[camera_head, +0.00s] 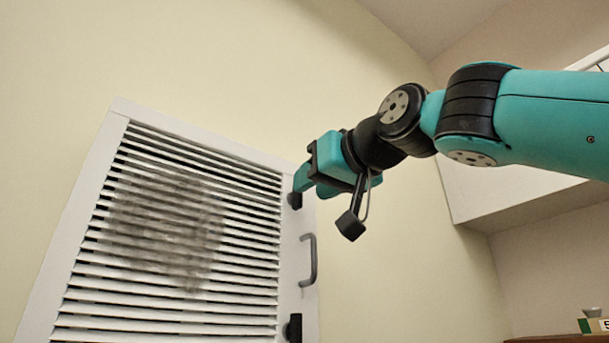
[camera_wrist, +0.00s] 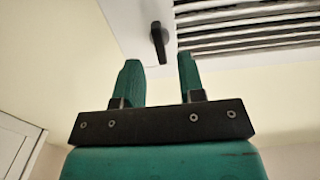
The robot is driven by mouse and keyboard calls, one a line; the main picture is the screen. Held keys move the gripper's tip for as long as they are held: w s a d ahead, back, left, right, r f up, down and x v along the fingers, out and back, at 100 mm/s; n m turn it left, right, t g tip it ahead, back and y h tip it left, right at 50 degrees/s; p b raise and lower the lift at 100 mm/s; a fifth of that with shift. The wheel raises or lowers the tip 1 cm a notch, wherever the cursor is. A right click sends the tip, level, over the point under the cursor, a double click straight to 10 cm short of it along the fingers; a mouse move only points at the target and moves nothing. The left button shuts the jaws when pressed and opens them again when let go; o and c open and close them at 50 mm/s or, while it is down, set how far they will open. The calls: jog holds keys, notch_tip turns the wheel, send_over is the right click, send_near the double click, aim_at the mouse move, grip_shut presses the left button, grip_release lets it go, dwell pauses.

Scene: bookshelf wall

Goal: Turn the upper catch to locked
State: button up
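The upper catch (camera_head: 294,200) is a small black piece on the right edge of the white louvred door (camera_head: 112,120). In the wrist view the upper catch (camera_wrist: 157,42) is a black lever with a round pivot; its free end points down the picture towards my gripper. My gripper (camera_head: 303,178) is at the catch's upper side in the head view and partly overlaps it. In the wrist view my gripper (camera_wrist: 159,60) is open, with a clear gap between its two green fingers. The lever's free end is in line with that gap; contact cannot be told.
A grey handle (camera_head: 311,260) stands out from the door below the upper catch. A lower black catch (camera_head: 293,327) is at the bottom of the picture. A dark smudge (camera_head: 165,228) covers part of the slats. A white cabinet (camera_head: 510,190) hangs at the right.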

aim_at(292, 200)
jog(key=shift+p+x, duration=0.5)
jog(key=shift+x, duration=1)
jog(key=shift+c, duration=0.4)
grip_shut()
jog(key=shift+n, duration=0.3)
jog(key=shift+s+a+f+n+b, duration=0.1)
jog(key=shift+n+b, duration=0.15)
jog(key=shift+n, duration=4.05)
jog(key=shift+s+a+f+n+b, duration=0.1)
jog(key=shift+n+b, duration=0.15)
jog(key=shift+n, duration=4.05)
